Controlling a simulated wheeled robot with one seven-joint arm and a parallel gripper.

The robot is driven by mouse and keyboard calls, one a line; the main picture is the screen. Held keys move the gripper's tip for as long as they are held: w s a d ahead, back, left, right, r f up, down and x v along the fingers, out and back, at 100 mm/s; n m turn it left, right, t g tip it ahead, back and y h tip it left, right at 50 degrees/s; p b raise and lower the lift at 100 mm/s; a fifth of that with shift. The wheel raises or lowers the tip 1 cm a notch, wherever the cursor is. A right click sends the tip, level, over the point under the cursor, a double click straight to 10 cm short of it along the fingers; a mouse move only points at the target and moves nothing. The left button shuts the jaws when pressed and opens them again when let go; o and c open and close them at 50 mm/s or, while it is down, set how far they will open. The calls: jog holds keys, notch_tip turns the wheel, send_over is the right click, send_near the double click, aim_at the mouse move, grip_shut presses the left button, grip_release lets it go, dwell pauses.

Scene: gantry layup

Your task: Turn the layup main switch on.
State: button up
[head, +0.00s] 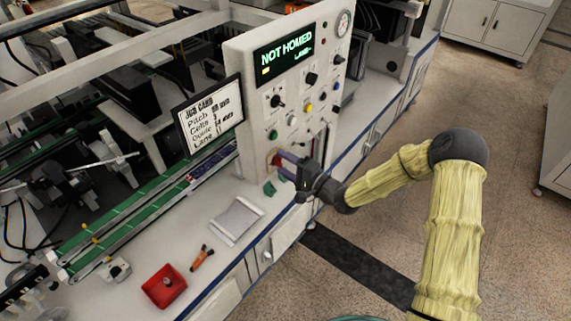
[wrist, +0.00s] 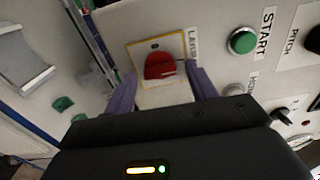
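The main switch is a red rotary knob (wrist: 160,66) on a yellow-edged plate, with a partly hidden label beside it in the wrist view. In the head view, a little of the red knob (head: 276,158) shows low on the white control panel (head: 243,62). My gripper (head: 285,163) is in front of the switch. In the wrist view my gripper (wrist: 162,86) is open, with one purple finger on either side of the knob and a visible gap to it. Whether the fingertips touch the plate is unclear.
The panel display (head: 284,58) reads NOT HOMED. A green START button (wrist: 242,40) and other knobs are close to the switch. A job card screen (head: 210,115), a red tray (head: 164,287) and an orange-handled tool (head: 202,257) are left of my gripper. Floor is open at right.

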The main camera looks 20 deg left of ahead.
jog(key=b+v, duration=0.4)
jog(key=v, duration=1.3)
jog(key=shift+d, duration=0.15)
